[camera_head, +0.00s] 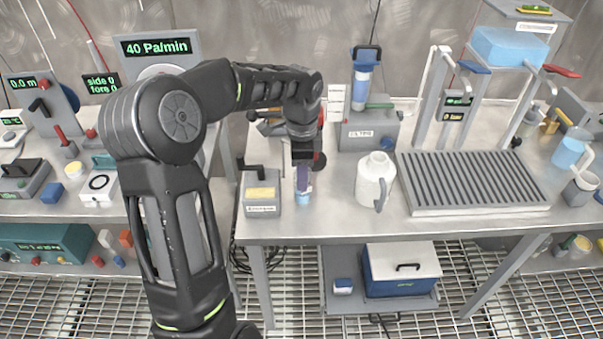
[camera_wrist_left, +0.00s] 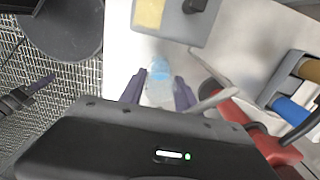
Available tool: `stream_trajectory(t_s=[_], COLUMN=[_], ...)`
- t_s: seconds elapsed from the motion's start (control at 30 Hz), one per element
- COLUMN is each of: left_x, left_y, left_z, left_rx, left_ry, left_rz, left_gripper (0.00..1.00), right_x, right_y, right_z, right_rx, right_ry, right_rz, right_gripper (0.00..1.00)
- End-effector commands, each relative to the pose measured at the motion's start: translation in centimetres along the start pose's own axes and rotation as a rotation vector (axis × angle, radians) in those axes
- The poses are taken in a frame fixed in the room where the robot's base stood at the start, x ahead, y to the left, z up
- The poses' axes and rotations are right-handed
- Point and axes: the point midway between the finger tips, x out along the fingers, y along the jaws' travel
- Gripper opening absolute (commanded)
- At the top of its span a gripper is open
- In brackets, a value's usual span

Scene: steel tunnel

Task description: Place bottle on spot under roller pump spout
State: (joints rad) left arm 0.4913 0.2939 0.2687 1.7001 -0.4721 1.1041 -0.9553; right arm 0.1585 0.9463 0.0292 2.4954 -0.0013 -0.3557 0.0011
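My left gripper (camera_head: 303,184) points down over the front left of the steel table. A small clear bottle with a blue part (camera_head: 302,198) is at its fingertips, partly hidden by them. In the left wrist view the bottle (camera_wrist_left: 160,84) lies between the two spread fingers of my left gripper (camera_wrist_left: 160,84), with a narrow gap on each side. A red device with a grey arm (camera_wrist_left: 212,101) is to the right of the bottle; I cannot tell if this is the roller pump. My wrist hides much of that area in the head view. My right gripper is not in view.
A grey box with a yellow panel (camera_head: 261,194) stands just left of the bottle. A white jug (camera_head: 375,180) and a slatted grey tray (camera_head: 472,182) stand to the right. A grey filter unit (camera_head: 369,132) is behind. The table's front edge is close.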

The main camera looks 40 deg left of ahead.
Motion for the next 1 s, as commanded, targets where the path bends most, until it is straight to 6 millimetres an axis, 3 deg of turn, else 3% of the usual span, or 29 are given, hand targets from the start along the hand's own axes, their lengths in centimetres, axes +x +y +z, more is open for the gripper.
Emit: stream_trajectory(t_s=[0.03, 0.23, 0.57, 0.77, 1.0], left_x=[0.8, 1.1, 0.8, -1.1, -6.4], left_y=[0.5, 0.6, 0.6, 0.5, 0.2], left_z=[0.1, 0.1, 0.2, 0.1, 0.0], left_rx=[0.001, 0.001, -0.001, 0.0, 0.001], left_ry=[-0.005, -0.007, -0.008, -0.007, -0.003], left_rz=[0.018, 0.024, 0.026, 0.022, 0.012], left_gripper=[0.43, 0.59, 0.6, 0.6, 0.6], right_x=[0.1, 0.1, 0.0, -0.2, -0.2], right_y=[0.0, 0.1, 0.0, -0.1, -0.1], right_z=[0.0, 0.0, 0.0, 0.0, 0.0], right_rx=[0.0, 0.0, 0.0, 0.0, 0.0], right_ry=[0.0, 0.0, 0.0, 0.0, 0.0], right_rz=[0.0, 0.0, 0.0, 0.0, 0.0], right_gripper=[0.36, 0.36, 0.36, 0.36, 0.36])
